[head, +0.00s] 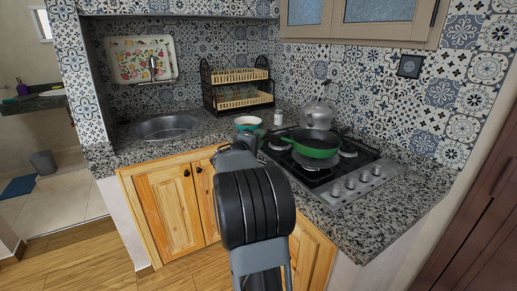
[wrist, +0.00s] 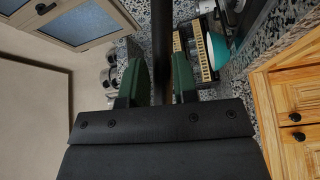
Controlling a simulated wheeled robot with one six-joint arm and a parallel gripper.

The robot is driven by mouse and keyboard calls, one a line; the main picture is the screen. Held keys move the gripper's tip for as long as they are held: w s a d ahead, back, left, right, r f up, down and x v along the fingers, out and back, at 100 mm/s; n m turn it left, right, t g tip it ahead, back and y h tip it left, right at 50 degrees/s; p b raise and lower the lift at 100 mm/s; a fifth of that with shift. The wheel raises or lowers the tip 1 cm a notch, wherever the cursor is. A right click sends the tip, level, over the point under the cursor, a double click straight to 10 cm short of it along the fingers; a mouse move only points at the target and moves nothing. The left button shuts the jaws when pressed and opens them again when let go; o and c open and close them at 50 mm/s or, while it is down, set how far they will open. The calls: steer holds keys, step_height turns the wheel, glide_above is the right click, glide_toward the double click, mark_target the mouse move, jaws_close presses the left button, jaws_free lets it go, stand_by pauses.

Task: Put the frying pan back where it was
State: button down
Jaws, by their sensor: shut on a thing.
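My gripper (wrist: 160,88) has two green fingers in the wrist view, shut on a dark bar (wrist: 162,45) that appears to be the pan's handle.
The gas stove (head: 345,188) has knobs along its front. A metal kettle (head: 317,115) stands behind the pan. A teal bowl (head: 248,124), a white jar (head: 278,118) and a dish rack (head: 237,98) stand nearby. The sink (head: 163,127) is left; the right counter (head: 420,180) is clear.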

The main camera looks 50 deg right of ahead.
steer(key=shift+w+d+f, duration=0.1)
steer(key=shift+d+f, duration=0.05)
steer(key=shift+f, duration=0.8)
steer(key=shift+w+d+f, duration=0.1)
steer(key=shift+d+f, duration=0.05)
steer(key=shift+f, duration=0.8)
steer(key=c, duration=0.9)
jaws_free()
steer(key=shift+f, duration=0.1)
steer(key=s+a+f+y, duration=0.4)
steer(key=a+y, duration=0.2)
steer(key=a, duration=0.7)
steer(key=s+a+f+y+b, duration=0.1)
steer(key=s+a+f+y, duration=0.4)
steer(key=a, duration=0.9)
steer(key=s+a+f+y, duration=0.5)
steer(key=a+y, duration=0.2)
steer(key=a, duration=0.7)
steer(key=shift+b, duration=0.3)
